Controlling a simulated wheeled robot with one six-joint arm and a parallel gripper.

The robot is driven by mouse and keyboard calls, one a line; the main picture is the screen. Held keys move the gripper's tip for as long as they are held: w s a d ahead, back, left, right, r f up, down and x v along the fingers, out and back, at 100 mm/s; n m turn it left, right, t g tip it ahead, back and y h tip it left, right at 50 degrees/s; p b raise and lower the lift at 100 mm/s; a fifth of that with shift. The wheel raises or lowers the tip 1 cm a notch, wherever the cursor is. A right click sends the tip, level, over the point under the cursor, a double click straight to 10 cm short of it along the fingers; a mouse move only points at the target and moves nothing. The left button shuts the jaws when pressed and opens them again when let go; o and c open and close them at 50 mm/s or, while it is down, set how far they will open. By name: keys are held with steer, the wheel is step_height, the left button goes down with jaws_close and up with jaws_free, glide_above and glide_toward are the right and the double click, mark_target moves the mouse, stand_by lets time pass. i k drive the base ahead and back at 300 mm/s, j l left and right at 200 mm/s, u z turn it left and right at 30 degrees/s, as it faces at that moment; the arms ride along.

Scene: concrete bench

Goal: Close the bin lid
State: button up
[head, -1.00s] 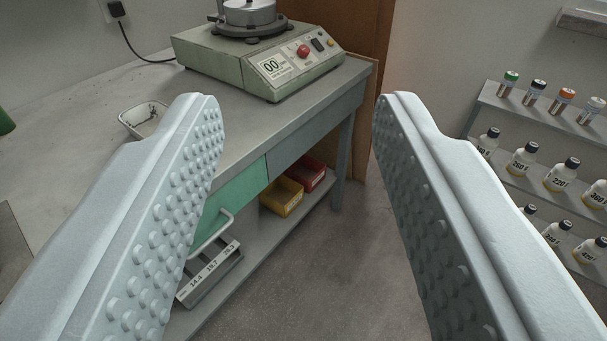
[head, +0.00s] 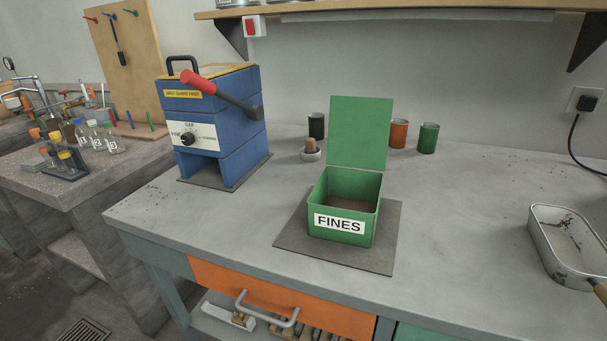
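The green bin (head: 362,194) labelled "FINES" stands upright on a dark mat (head: 297,242) on the concrete bench. Its square green lid (head: 359,133) is open and stands nearly upright at the bin's back edge. Dark material lies inside the bin. My gripper is not in view now, so its distance from the lid and its state cannot be seen.
A blue machine (head: 212,125) with a red-gripped lever stands left of the bin. Behind the lid are a black can (head: 316,125), an orange can (head: 398,133) and a green can (head: 428,138). A metal tray (head: 568,247) lies at the right. Bench beside the mat is clear.

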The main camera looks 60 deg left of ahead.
mark_target(359, 127)
steer(key=u, duration=1.25)
